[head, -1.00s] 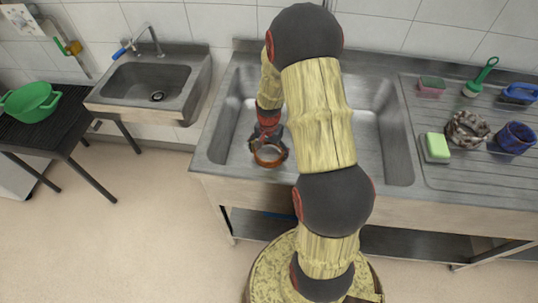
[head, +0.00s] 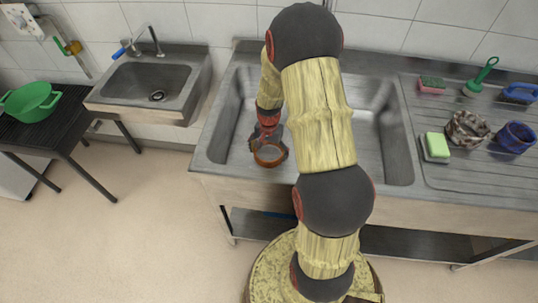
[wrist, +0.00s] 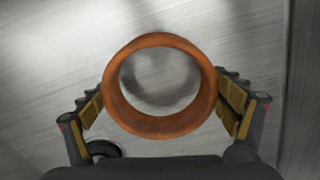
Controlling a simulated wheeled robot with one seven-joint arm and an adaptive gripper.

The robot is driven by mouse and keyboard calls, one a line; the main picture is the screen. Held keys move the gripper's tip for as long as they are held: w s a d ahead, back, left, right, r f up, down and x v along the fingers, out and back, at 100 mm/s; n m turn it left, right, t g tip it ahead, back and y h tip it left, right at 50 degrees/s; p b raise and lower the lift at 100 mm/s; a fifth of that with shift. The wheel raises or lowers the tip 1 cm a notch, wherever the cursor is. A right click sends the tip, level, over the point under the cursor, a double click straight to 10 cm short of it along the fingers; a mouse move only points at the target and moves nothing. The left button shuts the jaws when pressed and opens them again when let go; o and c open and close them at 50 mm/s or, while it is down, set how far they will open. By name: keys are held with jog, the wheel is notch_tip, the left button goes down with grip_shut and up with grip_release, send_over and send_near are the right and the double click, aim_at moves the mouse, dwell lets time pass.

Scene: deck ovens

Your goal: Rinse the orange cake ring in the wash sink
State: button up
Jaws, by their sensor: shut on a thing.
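The orange cake ring (wrist: 160,126) is held between the two fingers of my gripper (wrist: 160,100) in the wrist view. Its open middle shows bare metal below. In the head view the ring (head: 269,162) is over the near left part of the large wash sink (head: 232,110), with my gripper (head: 268,142) on it. My arm hides the middle of the sink. I cannot tell whether the ring touches the sink floor. A dark round fitting, perhaps the drain (wrist: 104,148), shows partly behind my gripper in the wrist view.
On the drainboard (head: 475,178) at right are a green sponge (head: 437,146), a mottled ring (head: 467,128), a blue cup-like item (head: 516,137), a green brush (head: 480,77) and a blue brush (head: 519,93). A small hand sink (head: 150,80) and a green colander (head: 30,102) stand at left.

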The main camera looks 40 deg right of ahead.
jog(key=shift+r, duration=0.1)
dwell(0.4)
notch_tip(320, 180, up, 24)
jog(key=p, duration=1.7)
dwell(0.8)
dwell(2.0)
notch_tip(320, 180, up, 4)
jog(key=p, duration=0.3)
dwell(0.8)
